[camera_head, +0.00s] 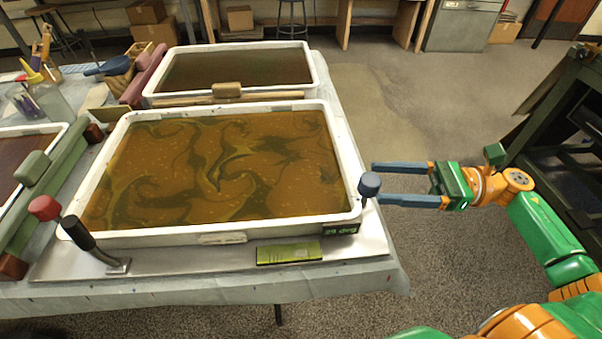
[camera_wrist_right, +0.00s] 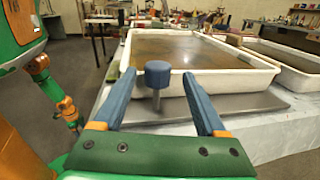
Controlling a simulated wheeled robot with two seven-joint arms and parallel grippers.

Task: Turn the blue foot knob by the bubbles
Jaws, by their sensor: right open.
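The blue foot knob (camera_head: 369,184) stands on a thin post at the right front corner of the near white tray (camera_head: 352,215). It also shows in the right wrist view (camera_wrist_right: 157,73), upright. My right gripper (camera_head: 378,183) comes in from the right, open, with its two blue fingers level. The knob is at the fingertips, lined up with the gap between them, and neither finger visibly touches it. In the wrist view the open fingers (camera_wrist_right: 158,78) flank the knob. A yellow-green level (camera_head: 290,252) lies on the plate in front of the tray; its bubbles are too small to read. My left gripper is out of view.
The near tray holds brown marbled liquid. A small dark display (camera_head: 341,229) sits at its front right corner. A red knob (camera_head: 44,207) and a black-handled lever (camera_head: 80,234) are at front left. A second tray (camera_head: 315,80) stands behind.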

